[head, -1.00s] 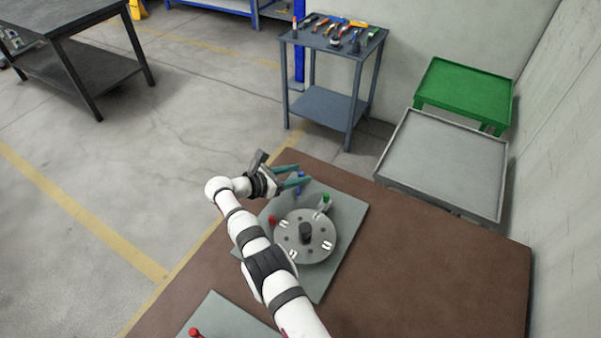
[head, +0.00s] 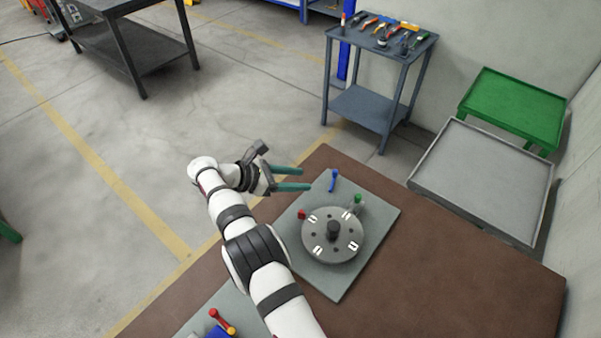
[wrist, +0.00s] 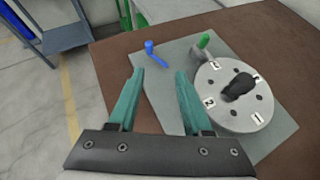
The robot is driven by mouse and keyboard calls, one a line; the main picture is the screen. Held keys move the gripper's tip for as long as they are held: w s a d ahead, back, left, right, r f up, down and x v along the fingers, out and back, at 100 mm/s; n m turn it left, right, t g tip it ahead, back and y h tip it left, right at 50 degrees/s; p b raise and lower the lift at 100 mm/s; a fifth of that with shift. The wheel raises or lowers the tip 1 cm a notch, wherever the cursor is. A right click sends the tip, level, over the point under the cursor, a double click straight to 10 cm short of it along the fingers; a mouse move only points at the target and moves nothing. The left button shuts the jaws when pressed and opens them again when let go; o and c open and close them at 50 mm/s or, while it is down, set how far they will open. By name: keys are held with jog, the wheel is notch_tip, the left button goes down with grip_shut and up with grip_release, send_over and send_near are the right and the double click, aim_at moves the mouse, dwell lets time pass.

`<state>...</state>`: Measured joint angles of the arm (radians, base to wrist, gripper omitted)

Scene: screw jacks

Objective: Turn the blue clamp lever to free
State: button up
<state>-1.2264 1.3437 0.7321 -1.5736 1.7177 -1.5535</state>
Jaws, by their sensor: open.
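The blue clamp lever (head: 334,180) stands near the far corner of a grey plate (head: 385,222) on the brown table. In the wrist view the blue lever (wrist: 152,50) shows a rounded knob and a thin arm, just beyond and between my fingertips. My gripper (head: 308,179) is open and empty, its two teal fingers pointing right, left of the lever and apart from it. The fingers also show open in the wrist view (wrist: 158,73). A grey round disc (head: 318,225) with a dark centre knob (head: 333,230) and white number labels sits on the plate.
A green-knobbed lever (head: 357,200) and a red knob (head: 301,214) stand at the disc's edge. A second plate with a red lever (head: 219,318) and a blue part (head: 218,332) lies at the front. The table's right side is clear.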

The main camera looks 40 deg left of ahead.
jog(key=w+d+r+m+g+y, duration=0.1)
jog(key=w+d+m+g+y, duration=0.1)
jog(key=w+d+m+g, duration=0.35)
jog(key=m+g+y, duration=0.3)
jog(key=m+y, duration=0.4)
jog(key=m, duration=0.4)
send_near(336, 171)
jog(key=shift+y, duration=0.3)
jog(key=x, duration=0.8)
jog(key=shift+f, duration=0.45)
grip_shut()
jog(key=shift+d, duration=0.1)
